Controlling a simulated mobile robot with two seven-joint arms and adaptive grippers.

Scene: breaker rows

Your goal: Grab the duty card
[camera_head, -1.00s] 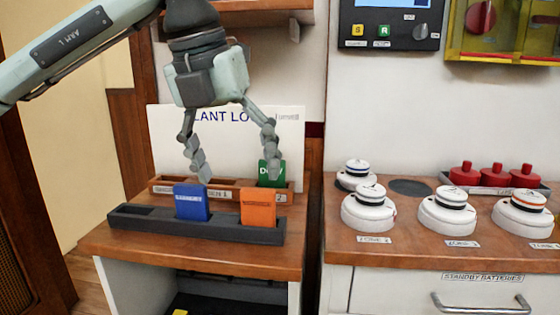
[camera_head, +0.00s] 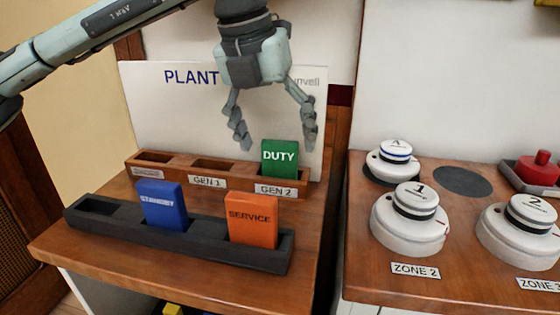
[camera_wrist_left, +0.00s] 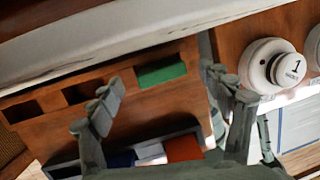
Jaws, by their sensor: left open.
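The green duty card (camera_head: 279,158) stands upright in the right slot of the brown wooden rack, above the GEN 2 label. It also shows from above as a green strip in the left wrist view (camera_wrist_left: 161,73). My left gripper (camera_head: 275,142) is open and empty, with its fingers pointing down around and above the card's place in the head view. In the left wrist view its fingers (camera_wrist_left: 165,110) are spread wide, and the card lies between and beyond them. I cannot see any finger touching it. My right gripper is not in view.
A dark tray (camera_head: 110,220) in front holds a blue standby card (camera_head: 163,205) and an orange service card (camera_head: 252,219). The brown rack's (camera_head: 180,177) other two slots are empty. A white PLANT board (camera_head: 150,100) stands behind. Round white detectors (camera_head: 410,225) stand on the right counter.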

